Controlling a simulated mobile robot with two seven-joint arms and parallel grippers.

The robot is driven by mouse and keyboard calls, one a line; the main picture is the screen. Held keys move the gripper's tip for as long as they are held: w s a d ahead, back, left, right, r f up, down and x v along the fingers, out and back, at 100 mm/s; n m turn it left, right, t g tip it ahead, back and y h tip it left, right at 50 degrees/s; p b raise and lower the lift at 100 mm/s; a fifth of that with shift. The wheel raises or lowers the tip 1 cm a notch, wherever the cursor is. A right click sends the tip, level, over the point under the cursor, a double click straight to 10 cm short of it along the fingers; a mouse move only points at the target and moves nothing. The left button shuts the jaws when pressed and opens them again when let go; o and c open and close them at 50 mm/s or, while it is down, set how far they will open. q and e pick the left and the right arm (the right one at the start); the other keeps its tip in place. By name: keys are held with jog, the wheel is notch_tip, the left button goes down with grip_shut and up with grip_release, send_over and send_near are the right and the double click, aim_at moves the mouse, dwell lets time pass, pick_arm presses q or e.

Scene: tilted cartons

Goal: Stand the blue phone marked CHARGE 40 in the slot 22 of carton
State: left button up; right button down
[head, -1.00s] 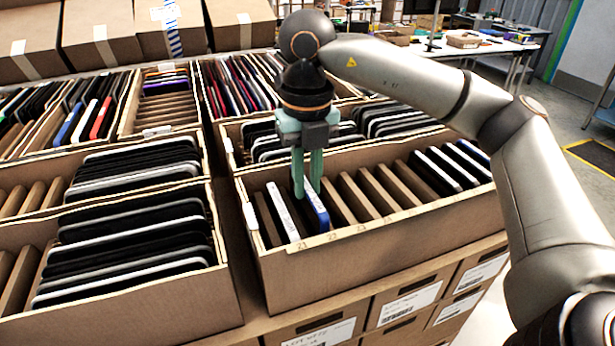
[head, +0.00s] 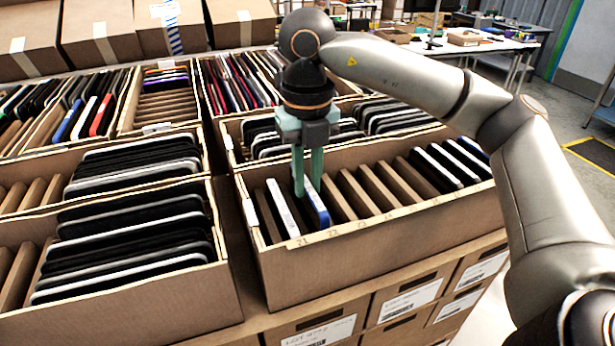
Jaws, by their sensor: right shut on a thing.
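The blue phone (head: 318,207) stands nearly upright in the near right carton (head: 400,222), its lower part hidden behind the carton's front wall. My right gripper (head: 307,188) is shut on the blue phone's upper edge from above. The phone is just right of a white-edged phone (head: 283,208). Small slot numbers are on the carton's front rim, with 21 and 22 near these two phones. I cannot tell whether the blue phone touches the slot floor, and its CHARGE marking is not readable. My left gripper is not in view.
Brown dividers (head: 362,190) stand to the right of the blue phone, with empty gaps between them. Several dark phones (head: 450,165) fill the carton's right end. Another carton (head: 120,290) of phones stands close on the left, and more cartons stand behind.

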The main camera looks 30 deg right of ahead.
jog(key=shift+f, duration=0.2)
dwell(0.6)
jog(key=c, duration=0.8)
grip_release()
jog(key=shift+o, duration=0.2)
jog(key=shift+r, duration=0.1)
jog(key=shift+r, duration=0.35)
notch_tip(320, 180, up, 21)
jog(key=p, duration=0.5)
jog(key=shift+f, duration=0.15)
